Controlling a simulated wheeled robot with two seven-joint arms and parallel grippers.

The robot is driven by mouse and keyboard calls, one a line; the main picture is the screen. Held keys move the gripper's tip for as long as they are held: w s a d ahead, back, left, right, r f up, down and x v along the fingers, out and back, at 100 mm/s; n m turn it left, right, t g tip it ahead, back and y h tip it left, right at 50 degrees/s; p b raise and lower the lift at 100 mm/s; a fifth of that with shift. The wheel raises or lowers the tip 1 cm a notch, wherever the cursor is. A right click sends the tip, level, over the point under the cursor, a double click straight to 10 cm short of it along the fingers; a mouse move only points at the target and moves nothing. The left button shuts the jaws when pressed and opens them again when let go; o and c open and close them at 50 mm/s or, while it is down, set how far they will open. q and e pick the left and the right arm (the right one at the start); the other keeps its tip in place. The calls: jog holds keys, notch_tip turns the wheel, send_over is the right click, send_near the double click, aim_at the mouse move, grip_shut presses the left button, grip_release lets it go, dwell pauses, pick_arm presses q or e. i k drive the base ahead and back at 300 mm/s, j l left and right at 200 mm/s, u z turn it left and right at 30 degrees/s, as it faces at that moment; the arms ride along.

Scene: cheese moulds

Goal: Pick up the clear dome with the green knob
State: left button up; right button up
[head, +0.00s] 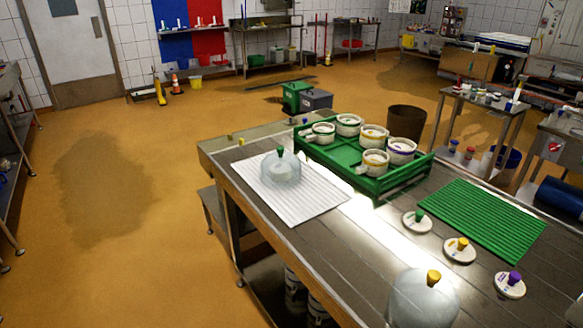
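The clear dome with the green knob (281,170) stands upright on a white ribbed mat (305,205) at the left part of the metal table (350,265). Its green knob (280,152) points up. A second clear dome (422,300), with a yellow knob (433,277), stands at the near edge of the picture and is partly cut off. Neither of my grippers shows in the head view, and nothing touches the green-knobbed dome.
A green crate (402,182) holding several white moulds stands right of the mat. A green ribbed mat (480,217) lies farther right. White lids with a green knob (417,221), a yellow knob (460,249) and a purple knob (510,284) lie in front of it.

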aim_at(281, 169)
jog(key=z, duration=0.25)
jog(key=i+j+z, duration=0.1)
jog(key=j+z, duration=0.25)
jog(key=i+j+z, duration=0.1)
jog(key=z, duration=0.3)
jog(key=j+z, duration=0.25)
jog(key=j, duration=1.55)
jog(key=i, duration=0.05)
